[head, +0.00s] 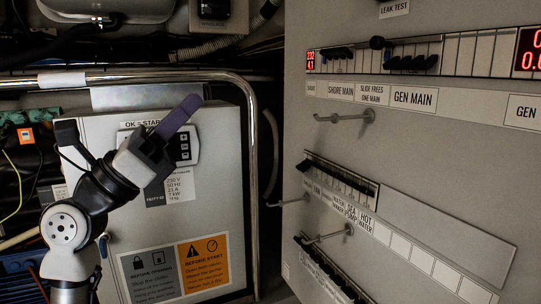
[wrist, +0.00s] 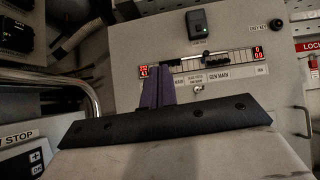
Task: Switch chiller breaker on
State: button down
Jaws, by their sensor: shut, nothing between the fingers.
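The grey breaker panel (head: 440,140) fills the right of the head view. Its top breaker row (head: 395,58) is labelled SHORE MAIN, a middle main and GEN MAIN. A middle row (head: 340,178) and a lower row (head: 325,268) of black switches sit below. I cannot make out a chiller label, so I cannot tell which switch is the chiller breaker. My gripper (head: 190,104) is shut and empty, its purple fingers pointing up and right before the grey cabinet, left of and apart from the panel. In the wrist view, the fingers (wrist: 158,68) overlap part of the panel's top row.
The grey cabinet (head: 225,170) with its keypad (head: 184,148) stands behind my arm. A metal rail (head: 252,130) curves around it. Metal latches (head: 345,116) stick out of the panel. A dark gap lies between cabinet and panel. In the wrist view, a black device (wrist: 197,22) sits above the breakers.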

jog(key=w+d+f+g+y+p, duration=0.25)
jog(key=w+d+f+y, duration=0.2)
jog(key=w, duration=0.25)
jog(key=m+g+y+p, duration=0.1)
jog(key=g+y+p, duration=0.2)
jog(key=y, duration=0.1)
send_near(309, 178)
jog(key=f+v, duration=0.1)
jog(key=v, duration=0.3)
jog(key=shift+w+a+r+h, duration=0.1)
jog(key=shift+r+h, duration=0.15)
jog(key=shift+r, duration=0.05)
jog(key=p+x, duration=0.1)
jog(key=x, duration=0.9)
